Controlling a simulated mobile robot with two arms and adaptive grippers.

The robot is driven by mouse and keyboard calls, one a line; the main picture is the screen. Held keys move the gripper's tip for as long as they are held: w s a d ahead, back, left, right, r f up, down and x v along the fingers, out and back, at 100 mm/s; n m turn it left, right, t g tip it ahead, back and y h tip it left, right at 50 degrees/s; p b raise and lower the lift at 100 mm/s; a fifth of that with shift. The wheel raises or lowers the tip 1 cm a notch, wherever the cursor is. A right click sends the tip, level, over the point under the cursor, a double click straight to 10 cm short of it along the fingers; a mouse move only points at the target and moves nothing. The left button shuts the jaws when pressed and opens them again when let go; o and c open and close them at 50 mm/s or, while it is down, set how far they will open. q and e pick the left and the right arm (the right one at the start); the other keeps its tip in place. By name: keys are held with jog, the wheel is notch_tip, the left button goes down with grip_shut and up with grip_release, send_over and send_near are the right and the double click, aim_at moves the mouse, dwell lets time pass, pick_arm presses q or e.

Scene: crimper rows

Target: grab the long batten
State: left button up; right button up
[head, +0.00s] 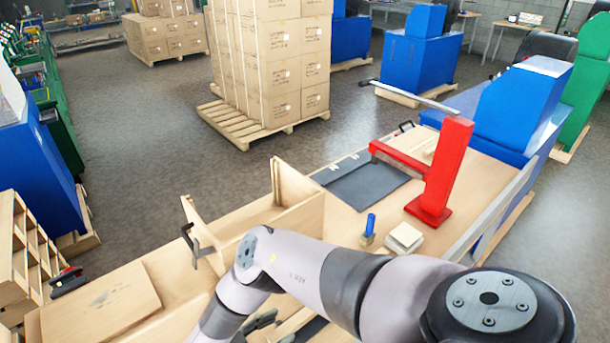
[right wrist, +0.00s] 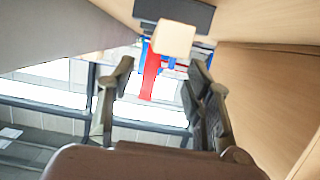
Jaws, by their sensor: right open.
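A pale wooden strip (head: 294,323), which looks like the long batten, shows partly at the bottom of the head view, behind my right arm. The rest of it is hidden by the arm. My right gripper (head: 260,322) is beside its visible end, mostly covered by my forearm. In the right wrist view my right gripper (right wrist: 158,82) is open with nothing between its fingers. A pale square-ended wooden piece (right wrist: 174,38), probably the batten seen end-on, is just beyond the fingertips, apart from them. My left gripper is not in view.
A red press (head: 441,170) stands on the wooden bench beside a dark mat (head: 365,184). Upright wooden panels (head: 298,190) rise near my arm. Stacked cartons (head: 275,70) stand on the floor behind.

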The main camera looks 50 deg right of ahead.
aim_at(304, 313)
jog(key=shift+x, duration=1.15)
jog(key=p+x, duration=0.2)
jog(key=x, duration=0.3)
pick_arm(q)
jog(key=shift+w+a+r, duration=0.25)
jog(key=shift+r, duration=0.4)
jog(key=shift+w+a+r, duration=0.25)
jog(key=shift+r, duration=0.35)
pick_arm(e)
jog(key=shift+w, duration=0.1)
jog(key=shift+c, duration=0.4)
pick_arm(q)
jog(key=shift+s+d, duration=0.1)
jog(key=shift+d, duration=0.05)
pick_arm(e)
grip_shut()
